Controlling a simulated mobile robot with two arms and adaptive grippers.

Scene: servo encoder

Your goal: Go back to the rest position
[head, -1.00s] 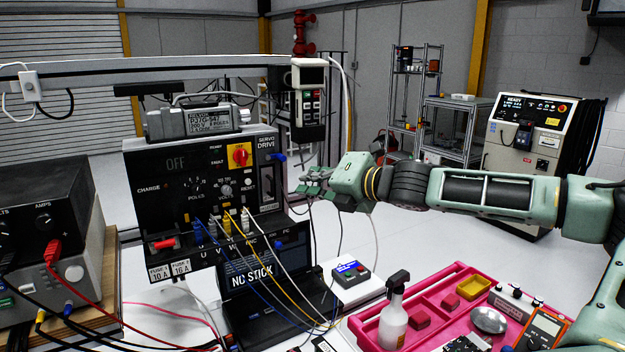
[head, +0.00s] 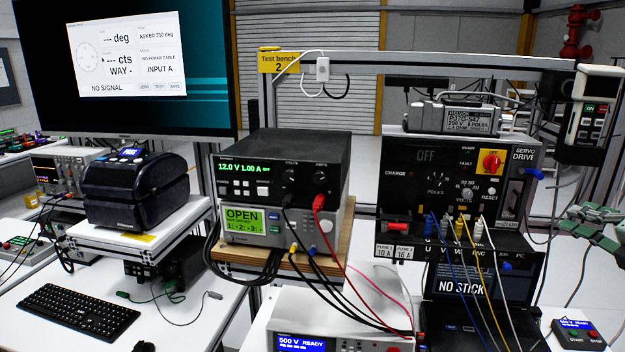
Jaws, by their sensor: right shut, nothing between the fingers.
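My right gripper (head: 582,226) shows at the right edge of the head view, with pale green finger parts. It is shut and holds nothing. It sits to the right of the servo drive box (head: 400,180), above the small box with red and green buttons (head: 578,333), and appears clear of both. The rest of my right arm is cut off by the picture edge. My left gripper is out of view.
A power supply (head: 240,160) stands on a meter reading OPEN (head: 243,220). A laptop (head: 465,285) reads "NO STICK". Cables hang in front of the drive. A label printer (head: 135,190), keyboard (head: 80,310) and large monitor (head: 200,95) stand at left. A pendant (head: 592,120) hangs upper right.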

